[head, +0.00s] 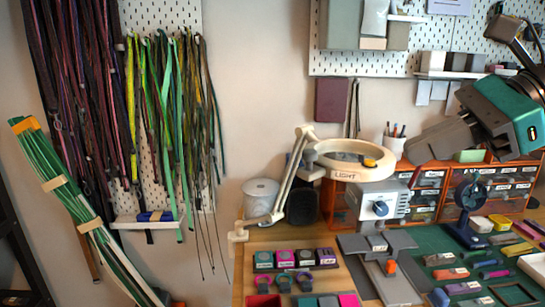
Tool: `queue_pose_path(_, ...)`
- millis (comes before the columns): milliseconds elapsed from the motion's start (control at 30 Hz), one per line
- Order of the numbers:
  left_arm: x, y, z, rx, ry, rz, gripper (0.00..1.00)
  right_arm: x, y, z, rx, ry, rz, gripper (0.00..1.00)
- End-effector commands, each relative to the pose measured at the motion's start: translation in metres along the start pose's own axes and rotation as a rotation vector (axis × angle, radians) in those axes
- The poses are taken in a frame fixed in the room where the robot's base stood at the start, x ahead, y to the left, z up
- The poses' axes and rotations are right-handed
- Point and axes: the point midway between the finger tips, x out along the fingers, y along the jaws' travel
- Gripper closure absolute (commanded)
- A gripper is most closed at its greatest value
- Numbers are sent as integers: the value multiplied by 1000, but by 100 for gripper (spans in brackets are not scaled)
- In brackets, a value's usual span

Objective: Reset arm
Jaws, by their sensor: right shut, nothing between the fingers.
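My right gripper (428,144) is at the upper right, in front of the wall and above the back of the workbench. Its dark grey jaws point left and slightly down from a teal and black wrist. It is shut and empty, and appears apart from the things around it. My left gripper is not in view. The workbench (252,240) has cord tools on it, including a grey clamp-like device (378,207) at its middle.
A ring lamp (345,160) on a jointed arm stands at the back left of the bench. Orange drawer units (425,190) line the back. Cords (165,110) hang on the left wall, beside a slanted green cord bundle (75,205). A green mat (440,240) holds small tools.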

Motion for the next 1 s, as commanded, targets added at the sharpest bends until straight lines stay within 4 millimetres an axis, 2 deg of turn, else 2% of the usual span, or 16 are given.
queue_pose_path(33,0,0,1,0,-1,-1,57,18,5,1,59,-73,45,100)
queue_pose_path(100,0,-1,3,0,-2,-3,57,39,10,5,157,-187,102,100)
queue_pose_path(200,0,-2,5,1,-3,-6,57,67,17,11,338,-368,185,100)
queue_pose_path(333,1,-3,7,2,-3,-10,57,93,20,12,627,-604,278,100)
queue_pose_path(467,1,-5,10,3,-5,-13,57,113,14,0,958,-823,345,100)
queue_pose_path(567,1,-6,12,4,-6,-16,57,127,8,-23,1236,-980,375,100)
queue_pose_path(667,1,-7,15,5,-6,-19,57,142,4,-57,1533,-1125,385,100)
queue_pose_path(767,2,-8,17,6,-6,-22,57,159,5,-102,1842,-1259,372,100)
queue_pose_path(800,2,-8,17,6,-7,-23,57,166,9,-123,1969,-1310,357,100)
queue_pose_path(867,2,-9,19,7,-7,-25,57,178,18,-156,2163,-1381,329,100)
queue_pose_path(967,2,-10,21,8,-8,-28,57,200,46,-215,2491,-1491,252,100)
queue_pose_path(1000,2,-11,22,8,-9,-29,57,208,61,-239,2623,-1531,210,100)
